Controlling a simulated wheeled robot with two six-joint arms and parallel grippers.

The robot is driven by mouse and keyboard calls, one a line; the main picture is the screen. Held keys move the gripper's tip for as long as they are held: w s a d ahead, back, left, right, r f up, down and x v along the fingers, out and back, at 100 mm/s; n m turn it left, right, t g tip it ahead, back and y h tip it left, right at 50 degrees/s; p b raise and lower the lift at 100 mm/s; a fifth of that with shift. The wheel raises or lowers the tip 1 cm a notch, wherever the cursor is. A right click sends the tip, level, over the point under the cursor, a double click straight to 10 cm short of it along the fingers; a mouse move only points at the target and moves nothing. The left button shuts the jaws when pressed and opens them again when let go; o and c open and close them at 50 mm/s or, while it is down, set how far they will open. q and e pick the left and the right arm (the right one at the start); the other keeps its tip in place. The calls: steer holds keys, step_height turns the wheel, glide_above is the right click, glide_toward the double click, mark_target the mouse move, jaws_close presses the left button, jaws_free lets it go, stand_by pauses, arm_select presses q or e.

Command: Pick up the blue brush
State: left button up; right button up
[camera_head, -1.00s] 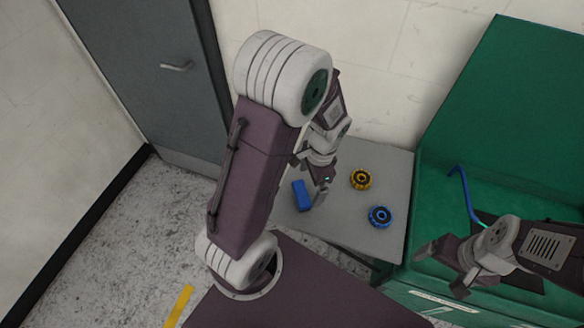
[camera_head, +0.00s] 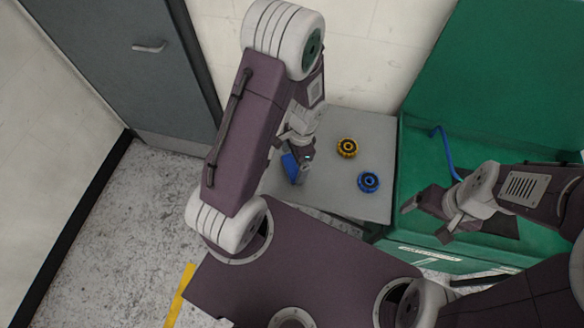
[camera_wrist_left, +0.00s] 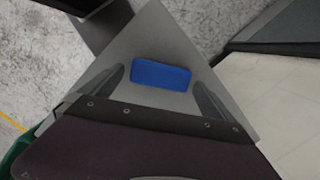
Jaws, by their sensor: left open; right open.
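The blue brush (camera_head: 289,166) appears as a plain blue block on the grey table (camera_head: 345,195), partly hidden behind my left gripper in the head view. In the left wrist view, the brush (camera_wrist_left: 161,76) lies across the space between my two left fingers, with gaps on both sides. My left gripper (camera_head: 301,172) is open and points down at the brush. I cannot tell the exact height between them. My right gripper (camera_head: 423,220) is open and empty, over the front of the green box (camera_head: 410,180).
A blue bent bar (camera_head: 444,150) is inside the open green box. A wall stands behind; a grey door (camera_head: 130,70) is at left.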

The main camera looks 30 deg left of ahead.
mark_target(292, 166)
arm_select(q)
steer(key=f, duration=0.3)
steer(key=shift+s+f, duration=0.1)
steer(key=shift+s, duration=0.1)
steer(key=shift+w+a+f, duration=0.15)
steer(key=shift+a+f, duration=0.15)
steer(key=shift+f, duration=0.05)
steer(key=shift+d+r, duration=0.1)
steer(key=c, duration=1.1)
step_height(292, 166, up, 4)
steer(key=shift+f, duration=0.1)
steer(key=w+d+r+b, duration=0.1)
steer(key=w+d+r, duration=0.5)
steer(key=d, duration=0.4)
steer(key=shift+r, duration=0.6)
